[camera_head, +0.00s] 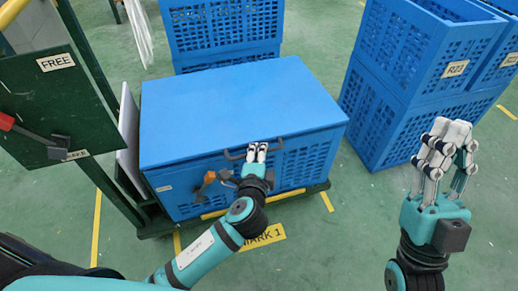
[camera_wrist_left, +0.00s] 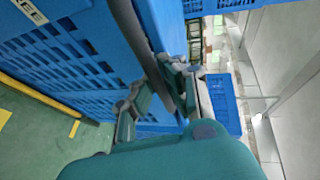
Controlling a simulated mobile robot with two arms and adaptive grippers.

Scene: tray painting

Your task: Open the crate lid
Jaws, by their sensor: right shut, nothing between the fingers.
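The blue crate (camera_head: 240,176) stands on a dark green cart in the head view, its flat blue lid (camera_head: 225,103) lying closed on top. A dark handle (camera_head: 236,155) runs along the lid's front edge. My left gripper (camera_head: 257,148) is at this handle. In the left wrist view, the dark handle bar (camera_wrist_left: 135,45) runs between the fingers of my left gripper (camera_wrist_left: 160,85); whether they press on it is unclear. An orange-ended latch (camera_head: 207,180) shows on the crate front. My right gripper (camera_head: 448,130) is shut and empty, pointing up in the air at the right.
Stacked blue crates stand behind (camera_head: 225,28) and at the right (camera_head: 400,80), one labelled R23. A dark green board (camera_head: 50,100) marked FREE with a red lever stands at the left. Green floor (camera_head: 345,225) with yellow marks is free between the cart and my right arm.

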